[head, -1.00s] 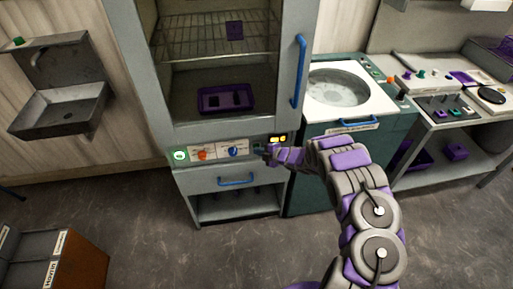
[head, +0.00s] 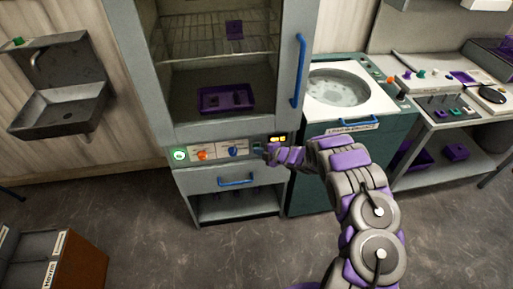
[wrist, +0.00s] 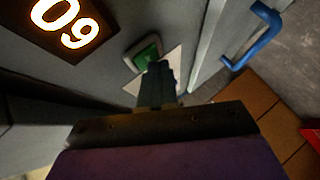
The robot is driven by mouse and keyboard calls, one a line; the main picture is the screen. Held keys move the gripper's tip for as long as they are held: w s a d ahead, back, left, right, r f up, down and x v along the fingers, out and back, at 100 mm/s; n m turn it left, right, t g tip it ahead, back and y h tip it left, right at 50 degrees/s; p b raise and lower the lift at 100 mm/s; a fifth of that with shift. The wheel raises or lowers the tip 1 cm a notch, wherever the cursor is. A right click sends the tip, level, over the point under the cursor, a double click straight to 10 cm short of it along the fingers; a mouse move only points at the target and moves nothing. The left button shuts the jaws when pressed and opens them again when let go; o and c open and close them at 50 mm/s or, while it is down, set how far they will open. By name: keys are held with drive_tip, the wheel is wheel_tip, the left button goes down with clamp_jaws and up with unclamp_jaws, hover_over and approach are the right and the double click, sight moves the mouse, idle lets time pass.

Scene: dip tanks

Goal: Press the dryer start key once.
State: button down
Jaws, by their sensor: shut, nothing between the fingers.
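The dryer is a grey cabinet (head: 160,100) with a clear-fronted upper chamber and a control panel (head: 215,150) below it. In the wrist view a green square key (wrist: 147,48) sits in a pale frame on the panel, beside a lit two-digit display (wrist: 68,22). The display also glows yellow in the head view (head: 278,139). My gripper (head: 267,152) is at the right end of the panel. In the wrist view its shut, empty fingertips (wrist: 158,68) overlap the key's lower edge. I cannot tell whether they touch it. The fingers hide part of the key.
An orange knob (head: 202,155), a blue knob (head: 233,151) and a round green light or button (head: 179,155) lie left along the panel. A blue drawer handle (head: 237,182) sits below. A white-topped tank (head: 375,106) stands to the right.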

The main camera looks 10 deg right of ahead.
drive_tip(key=shift+s, duration=0.6)
